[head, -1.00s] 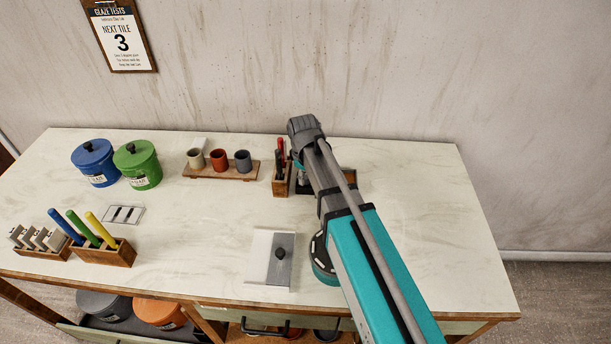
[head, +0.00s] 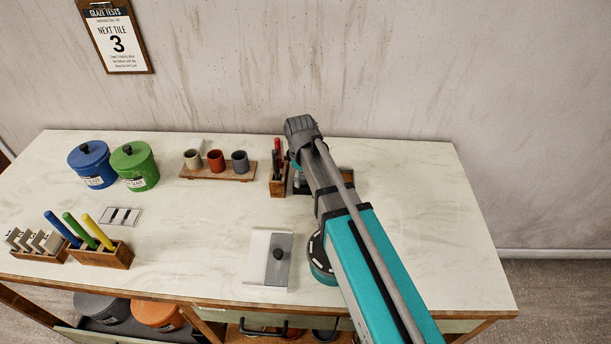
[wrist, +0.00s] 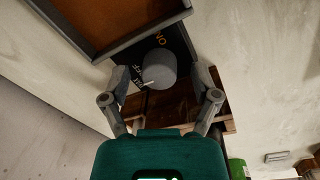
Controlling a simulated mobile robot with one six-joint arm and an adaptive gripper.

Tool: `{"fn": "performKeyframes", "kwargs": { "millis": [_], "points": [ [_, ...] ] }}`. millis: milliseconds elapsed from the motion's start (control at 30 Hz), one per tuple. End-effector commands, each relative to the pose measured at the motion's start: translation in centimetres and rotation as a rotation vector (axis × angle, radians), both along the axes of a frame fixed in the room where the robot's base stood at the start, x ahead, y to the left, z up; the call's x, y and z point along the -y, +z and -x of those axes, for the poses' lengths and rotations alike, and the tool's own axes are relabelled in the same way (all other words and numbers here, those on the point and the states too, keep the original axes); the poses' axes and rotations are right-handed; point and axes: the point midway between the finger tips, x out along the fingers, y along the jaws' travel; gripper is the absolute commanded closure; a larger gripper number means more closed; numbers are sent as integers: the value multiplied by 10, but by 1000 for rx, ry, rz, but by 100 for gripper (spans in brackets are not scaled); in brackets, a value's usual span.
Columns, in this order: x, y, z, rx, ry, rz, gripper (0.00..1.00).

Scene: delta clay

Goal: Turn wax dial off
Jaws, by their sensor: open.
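The wax dial (wrist: 160,70) is a grey round knob on a dark panel (wrist: 181,42) in the wrist view. The panel carries orange "ON" lettering and white lettering that seems to read "WAX" and "OFF". A white pointer mark on the knob points to the lower left, on the side of the white lettering. My gripper (wrist: 163,82) is open, with one finger on each side of the knob. I cannot tell whether either finger touches it. In the head view my arm hides the dial and the gripper's fingertips.
A framed brown tray (wrist: 110,16) adjoins the panel. A wooden holder (head: 279,186) with red and dark tools stands just left of my wrist. A board (head: 215,174) with several cups is further left. A grey-and-white plate with a black knob (head: 279,254) lies near the front edge.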

Motion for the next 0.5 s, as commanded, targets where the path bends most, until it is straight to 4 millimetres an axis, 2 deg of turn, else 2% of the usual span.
{"fn": "performKeyframes", "kwargs": {
  "millis": [500],
  "points": [
    [0,0,0,0,-68,0,21]
  ]
}}
